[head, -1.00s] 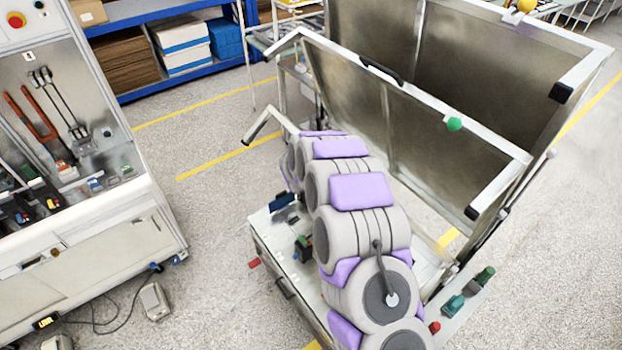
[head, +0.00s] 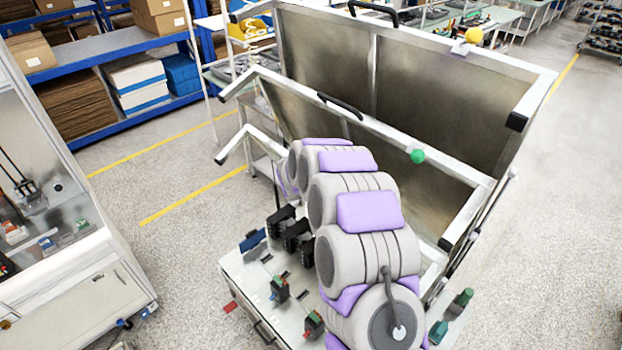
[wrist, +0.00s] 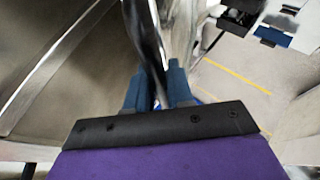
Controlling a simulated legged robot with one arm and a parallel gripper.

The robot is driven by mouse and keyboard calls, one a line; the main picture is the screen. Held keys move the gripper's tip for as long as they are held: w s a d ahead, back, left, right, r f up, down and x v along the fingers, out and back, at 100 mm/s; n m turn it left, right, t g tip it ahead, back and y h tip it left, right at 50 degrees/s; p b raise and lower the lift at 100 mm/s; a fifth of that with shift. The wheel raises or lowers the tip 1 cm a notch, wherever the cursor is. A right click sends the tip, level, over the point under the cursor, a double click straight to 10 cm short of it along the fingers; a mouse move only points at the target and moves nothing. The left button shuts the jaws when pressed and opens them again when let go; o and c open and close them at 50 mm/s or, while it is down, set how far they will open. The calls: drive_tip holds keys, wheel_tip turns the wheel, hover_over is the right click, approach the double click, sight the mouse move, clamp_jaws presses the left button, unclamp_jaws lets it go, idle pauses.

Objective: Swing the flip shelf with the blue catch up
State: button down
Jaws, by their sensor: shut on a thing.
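The metal cart top (head: 240,285) carries several hinged, metal-framed panels. The front shelf frame (head: 245,142) is raised at a slant and mostly hidden behind my grey and purple arm. A blue catch (head: 252,240) sits on the left edge of the cart top. A similar blue piece, likely the same catch, shows in the wrist view (wrist: 272,36). In the wrist view, my gripper (wrist: 157,78) has its blue fingers shut around a black bar handle (wrist: 148,45) beside a metal panel (wrist: 62,50). My gripper is hidden in the head view.
A panel with a green ball (head: 417,156) and a taller one with a yellow ball (head: 474,35) stand raised behind. Black blocks (head: 288,228), a green catch (head: 279,288) and a red one (head: 313,323) are on the cart top. A cabinet (head: 65,230) stands left, with clear floor between.

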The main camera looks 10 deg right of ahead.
drive_tip(key=c, duration=1.4)
unclamp_jaws()
drive_tip(key=shift+w+d+r, duration=0.2)
drive_tip(key=shift+w+r, duration=0.05)
drive_tip(key=shift+r, duration=0.25)
drive_tip(key=o, duration=0.3)
drive_tip(key=shift+d, duration=0.2)
drive_tip(key=shift+w+d+f, duration=0.1)
drive_tip(key=shift+f, duration=0.05)
drive_tip(key=shift+a+f, duration=0.1)
drive_tip(key=shift+a, duration=0.1)
drive_tip(key=shift+s+a, duration=0.15)
drive_tip(key=shift+s, duration=0.1)
drive_tip(key=v, duration=1.7)
